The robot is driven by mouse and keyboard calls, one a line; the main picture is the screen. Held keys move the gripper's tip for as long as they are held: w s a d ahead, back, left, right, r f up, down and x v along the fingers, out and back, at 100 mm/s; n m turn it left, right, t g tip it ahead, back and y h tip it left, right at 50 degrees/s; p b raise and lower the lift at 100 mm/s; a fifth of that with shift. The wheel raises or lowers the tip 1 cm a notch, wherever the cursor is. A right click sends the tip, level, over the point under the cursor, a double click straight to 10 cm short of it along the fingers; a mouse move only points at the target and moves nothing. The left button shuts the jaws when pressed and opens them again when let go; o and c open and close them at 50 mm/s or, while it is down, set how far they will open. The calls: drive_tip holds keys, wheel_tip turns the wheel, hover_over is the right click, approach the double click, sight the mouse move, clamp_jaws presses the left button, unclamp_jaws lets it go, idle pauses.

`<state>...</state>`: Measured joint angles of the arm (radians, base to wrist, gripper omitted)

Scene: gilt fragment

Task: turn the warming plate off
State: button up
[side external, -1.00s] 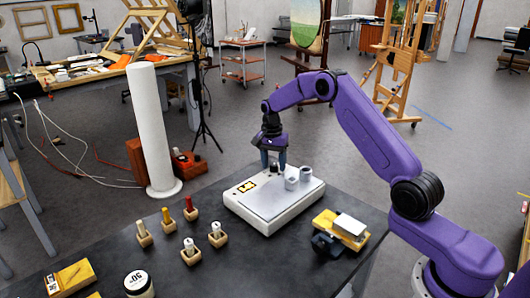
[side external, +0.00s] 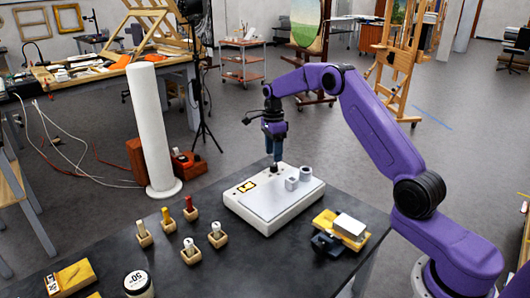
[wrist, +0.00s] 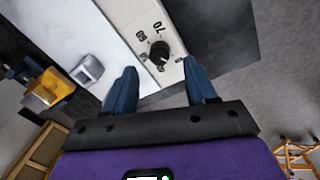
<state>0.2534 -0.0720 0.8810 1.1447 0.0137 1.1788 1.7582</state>
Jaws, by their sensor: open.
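The warming plate (side external: 262,222) is a white, box-shaped unit with a flat grey top, standing on the dark table. Its dark round knob (wrist: 158,52) shows in the wrist view on the white control strip, beside printed numbers, one of them 70. I cannot make out the knob's exact setting. My gripper (side external: 274,157) is above the far edge of the plate, pointing down. In the wrist view my gripper (wrist: 160,66) is open, with its two blue fingers apart and the knob showing between them, a little beyond their tips. Contact is not visible. In the side view the fingers largely overlap the knob.
A grey block (side external: 291,184) and a grey cylinder (side external: 305,174) stand on the plate's top. A tall white column (side external: 155,130) rises behind the table.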

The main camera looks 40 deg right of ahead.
wheel_tip(320, 180, up, 13)
drive_tip(key=s+a+r+n, duration=0.2)
drive_tip(key=s+a+n, duration=0.2)
drive_tip(key=a+n, duration=0.6)
drive_tip(key=s+a+n, duration=0.7)
drive_tip(key=s+a, duration=0.4)
drive_tip(key=s, duration=0.2)
drive_tip(key=shift+f+n+t, duration=0.3)
drive_tip(key=shift+f, duration=0.05)
drive_tip(key=s+d+f+n, duration=0.2)
drive_tip(key=s+n, duration=0.6)
drive_tip(key=s, duration=0.5)
drive_tip(key=s+d+f+n, duration=0.2)
drive_tip(key=s+f+n, duration=0.2)
drive_tip(key=s+n, duration=0.5)
drive_tip(key=s, duration=0.5)
drive_tip(key=shift+f, duration=0.25)
